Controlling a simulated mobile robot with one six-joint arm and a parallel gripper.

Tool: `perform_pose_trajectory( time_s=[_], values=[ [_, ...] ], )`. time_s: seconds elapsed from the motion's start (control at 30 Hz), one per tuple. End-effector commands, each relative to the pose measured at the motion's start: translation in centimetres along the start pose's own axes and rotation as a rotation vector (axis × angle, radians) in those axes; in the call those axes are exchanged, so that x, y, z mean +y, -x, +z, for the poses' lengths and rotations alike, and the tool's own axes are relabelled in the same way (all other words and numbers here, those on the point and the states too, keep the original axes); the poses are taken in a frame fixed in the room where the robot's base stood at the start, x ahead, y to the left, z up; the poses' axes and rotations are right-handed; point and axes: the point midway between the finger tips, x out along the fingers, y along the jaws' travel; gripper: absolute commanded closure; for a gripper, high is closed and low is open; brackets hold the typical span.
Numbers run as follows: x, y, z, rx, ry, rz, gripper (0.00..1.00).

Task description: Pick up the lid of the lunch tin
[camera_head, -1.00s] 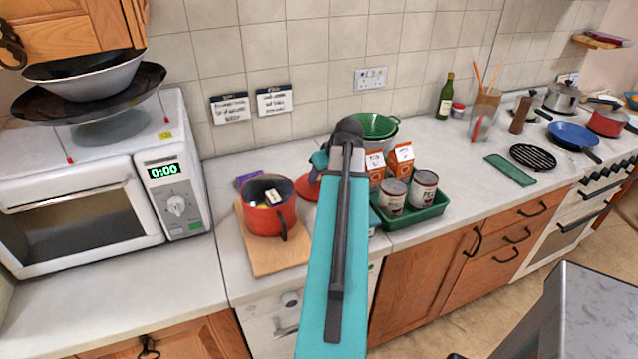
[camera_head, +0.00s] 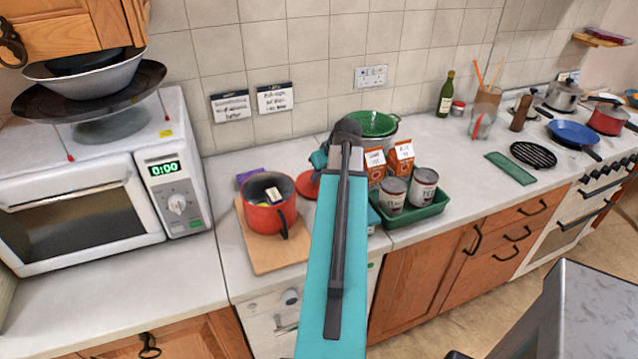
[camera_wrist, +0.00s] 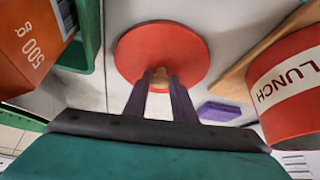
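The lid of the lunch tin is a round red disc (camera_wrist: 160,40) with a small tan knob (camera_wrist: 159,79), in the upper middle of the wrist view. In the head view the lid (camera_head: 306,186) shows at the counter, partly hidden by my arm. My gripper (camera_wrist: 160,84) has one dark finger on each side of the knob, tips close to it. I cannot tell whether they press on it. The red lunch tin (camera_head: 269,214) stands open on a wooden board, with items inside. Its LUNCH label shows in the wrist view (camera_wrist: 290,78).
A purple block (camera_wrist: 220,111) lies beside the lid. The wooden board (camera_head: 270,259) is under the tin. A green tray (camera_head: 418,215) with cans (camera_head: 424,188) and orange cartons (camera_head: 401,158) stands right of my arm. A microwave (camera_head: 90,195) is on the left.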

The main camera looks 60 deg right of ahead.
Motion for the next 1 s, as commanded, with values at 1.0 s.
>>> perform_pose_trajectory(
  time_s=[1.0],
  values=[
    [0.2, 5.2, -3.1, 0.002, 0.0, 0.002, 0.99]
  ],
)
